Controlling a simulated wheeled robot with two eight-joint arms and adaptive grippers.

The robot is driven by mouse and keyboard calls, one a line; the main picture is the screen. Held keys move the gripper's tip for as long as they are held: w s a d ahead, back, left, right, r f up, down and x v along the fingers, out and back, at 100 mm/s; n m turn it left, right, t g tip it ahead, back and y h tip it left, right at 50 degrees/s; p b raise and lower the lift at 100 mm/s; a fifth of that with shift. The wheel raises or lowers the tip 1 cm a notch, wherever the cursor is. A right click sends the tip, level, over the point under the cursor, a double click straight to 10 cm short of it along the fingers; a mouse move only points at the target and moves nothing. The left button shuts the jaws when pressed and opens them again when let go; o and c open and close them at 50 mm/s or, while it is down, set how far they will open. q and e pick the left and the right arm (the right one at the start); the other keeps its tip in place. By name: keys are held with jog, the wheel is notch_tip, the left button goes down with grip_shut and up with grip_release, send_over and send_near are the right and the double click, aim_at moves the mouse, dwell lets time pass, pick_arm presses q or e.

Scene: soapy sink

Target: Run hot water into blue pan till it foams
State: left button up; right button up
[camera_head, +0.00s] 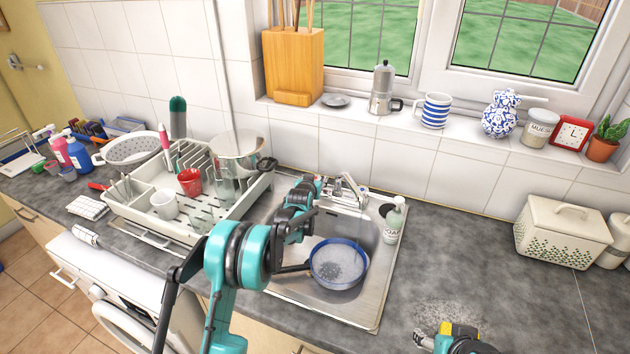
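The blue pan (338,263) sits in the steel sink (375,300), its dark handle pointing left. Its inside looks pale and speckled, like water with some foam. The tap (348,190) stands at the back of the sink. My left arm reaches over the sink's left side, and my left gripper (326,187) is at the tap, close to or touching it. Its fingers are too small and overlapped to show open or shut. No clear water stream shows. My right gripper (432,338) is low at the bottom edge, over the counter right of the sink, partly cut off.
A soap bottle (393,222) stands at the sink's back right corner. A dish rack (130,212) with a red cup (190,181) and a pot (237,150) is at the left. The counter (450,255) right of the sink is mostly clear, up to a cream bread bin (562,232).

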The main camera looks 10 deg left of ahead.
pick_arm(q)
jog(key=c, duration=0.6)
jog(key=shift+a+f+m+h, duration=0.1)
jog(key=shift+m+h, duration=0.2)
jog(key=shift+h, duration=0.2)
jog(key=shift+m+g+h, duration=0.3)
jog(key=shift+m+h, duration=0.8)
jog(key=shift+m+g+h+b, duration=0.35)
jog(key=shift+m+g+h, duration=0.15)
jog(key=shift+m+h, duration=0.85)
